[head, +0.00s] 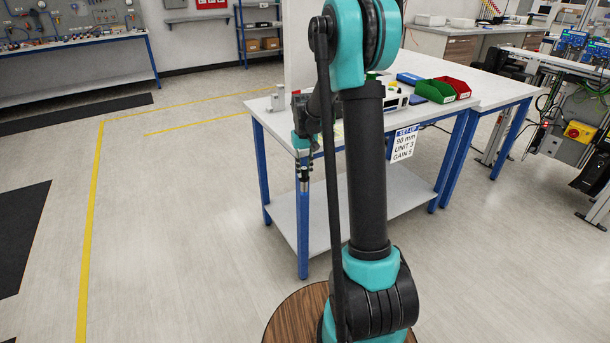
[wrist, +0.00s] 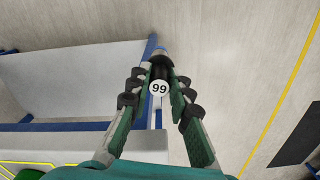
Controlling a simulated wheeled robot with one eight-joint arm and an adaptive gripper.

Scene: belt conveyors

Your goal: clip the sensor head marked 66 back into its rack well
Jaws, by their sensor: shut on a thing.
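My gripper (head: 303,162) hangs low at the near left corner of the white-topped table, fingers pointing down. In the wrist view my gripper (wrist: 161,78) is shut on a dark, cylindrical sensor head (wrist: 159,71) with a grey-blue end. Its round white label reads 99 as pictured, which is 66 if upside down; I cannot tell which way up it belongs. In the head view the sensor head (head: 304,173) shows small below the fingers, in front of a blue table leg.
The table (head: 258,107) has blue legs and a lower shelf (head: 285,215). A grey bracket (head: 280,97), green bin (head: 434,91), red bin (head: 456,87) and blue case (head: 409,78) stand on it. A set-up sign (head: 404,144) hangs at its front.

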